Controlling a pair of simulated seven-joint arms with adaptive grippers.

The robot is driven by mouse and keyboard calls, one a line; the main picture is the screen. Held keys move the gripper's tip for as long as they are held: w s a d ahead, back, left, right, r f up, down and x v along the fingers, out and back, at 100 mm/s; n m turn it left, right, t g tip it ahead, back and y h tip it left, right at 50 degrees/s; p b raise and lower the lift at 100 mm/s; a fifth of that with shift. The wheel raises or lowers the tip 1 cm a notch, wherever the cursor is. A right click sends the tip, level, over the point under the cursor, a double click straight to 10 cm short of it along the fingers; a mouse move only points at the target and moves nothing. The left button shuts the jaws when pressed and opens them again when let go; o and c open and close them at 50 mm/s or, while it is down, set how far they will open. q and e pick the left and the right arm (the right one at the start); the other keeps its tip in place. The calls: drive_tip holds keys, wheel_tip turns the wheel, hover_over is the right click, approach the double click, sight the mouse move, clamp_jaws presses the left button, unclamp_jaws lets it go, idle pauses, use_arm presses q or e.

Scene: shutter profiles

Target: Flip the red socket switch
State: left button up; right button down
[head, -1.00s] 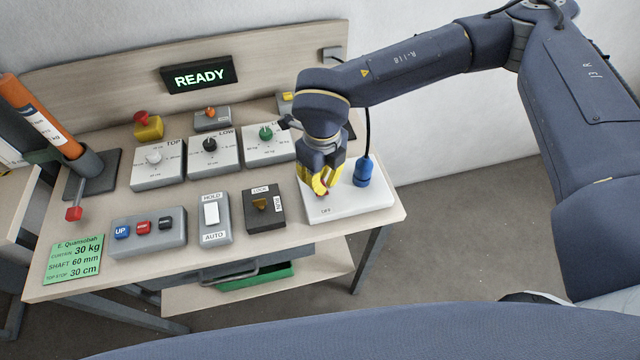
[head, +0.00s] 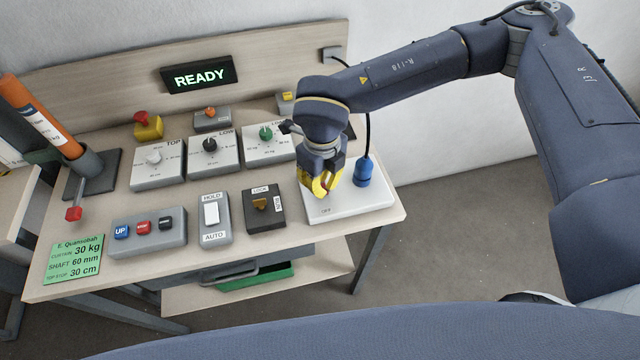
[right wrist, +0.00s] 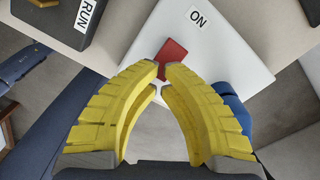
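The white socket box (head: 362,203) stands at the right front of the table, with an OFF label on its near end. Its red switch (right wrist: 172,56) shows in the right wrist view just beyond my fingertips, on the side of the ON label (right wrist: 199,16). My right gripper (head: 322,188) is over the left part of the box, pointing down, and hides most of the switch in the head view. Its yellow fingers (right wrist: 161,68) nearly meet at the tips, with nothing clearly held between them. Whether they touch the switch is unclear. My left gripper is not in view.
A blue plug (head: 363,172) with a black cable stands in the socket box, right of my gripper. The LOCK/RUN key box (head: 264,222) is close on the left. Several other control boxes fill the table. A display (head: 199,75) reads READY.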

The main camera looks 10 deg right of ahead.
drive_tip(key=shift+f, duration=0.95)
idle(0.6)
drive_tip(key=shift+r, duration=3.55)
